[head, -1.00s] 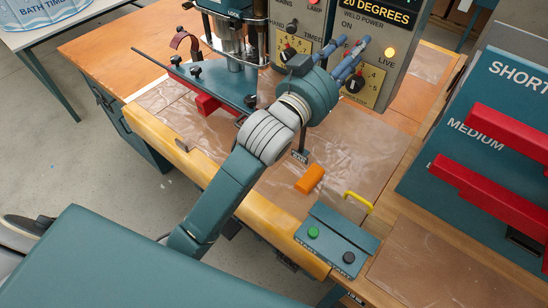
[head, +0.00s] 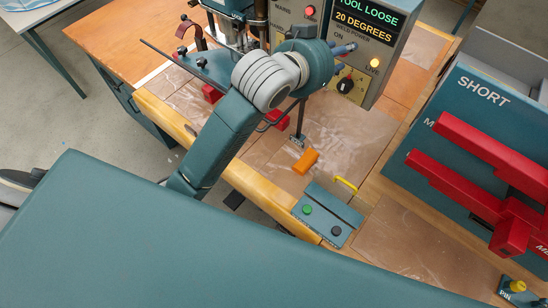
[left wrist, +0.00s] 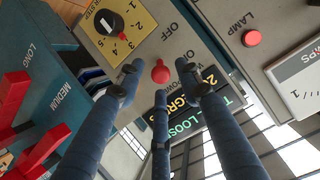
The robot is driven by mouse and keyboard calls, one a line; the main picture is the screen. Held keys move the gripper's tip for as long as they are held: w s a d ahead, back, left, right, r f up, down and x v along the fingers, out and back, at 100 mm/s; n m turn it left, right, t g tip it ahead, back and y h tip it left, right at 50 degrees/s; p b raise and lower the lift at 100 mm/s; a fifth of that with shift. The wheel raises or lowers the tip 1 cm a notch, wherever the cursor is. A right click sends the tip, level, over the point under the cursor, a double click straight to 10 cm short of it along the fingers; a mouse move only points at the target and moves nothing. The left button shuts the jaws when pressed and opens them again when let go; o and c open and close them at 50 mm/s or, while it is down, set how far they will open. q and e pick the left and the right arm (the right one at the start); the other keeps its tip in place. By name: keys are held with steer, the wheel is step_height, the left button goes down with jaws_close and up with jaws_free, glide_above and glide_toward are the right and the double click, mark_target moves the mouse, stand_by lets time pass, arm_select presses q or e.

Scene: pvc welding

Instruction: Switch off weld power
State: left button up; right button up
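The weld power panel (head: 366,44) stands at the back, with a lit amber LIVE lamp (head: 374,63) and a black dial (head: 345,86). Its display (head: 366,20) reads "TOOL LOOSE 20 DEGREES". In the left wrist view a red knob (left wrist: 160,71) sits on the panel beside an OFF label (left wrist: 170,35). My left gripper (left wrist: 162,86) is open, its blue fingers spread around the knob's place in the picture, with nothing between them. Whether a finger touches the knob I cannot tell. In the head view the gripper (head: 343,49) is mostly hidden by my wrist. My right gripper is not in view.
A step dial (left wrist: 110,23) and a red LAMP button (left wrist: 252,38) lie near the fingers. On the bench are an orange block (head: 305,161), a yellow handle (head: 346,185) and a button box (head: 327,216). A rack with red arms (head: 480,155) stands right.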

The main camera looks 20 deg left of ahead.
arm_select(q)
steer(key=b+v, duration=0.2)
steer(key=v, duration=0.6)
steer(key=s+a+f+n+g+y, duration=0.1)
steer(key=s+a+f+g, duration=0.1)
steer(key=f, duration=0.8)
steer(key=s+a+f+n+g+y+b, duration=0.1)
steer(key=s+a+f+g, duration=0.1)
steer(key=f, duration=0.9)
steer(key=s+a+f+n+g+y+b, duration=0.1)
steer(key=s+f, duration=0.3)
steer(key=f, duration=0.6)
steer(key=shift+s+a+f+g, duration=0.3)
steer(key=shift+a+g, duration=0.1)
steer(key=shift+a, duration=0.45)
steer(key=shift+r, duration=0.1)
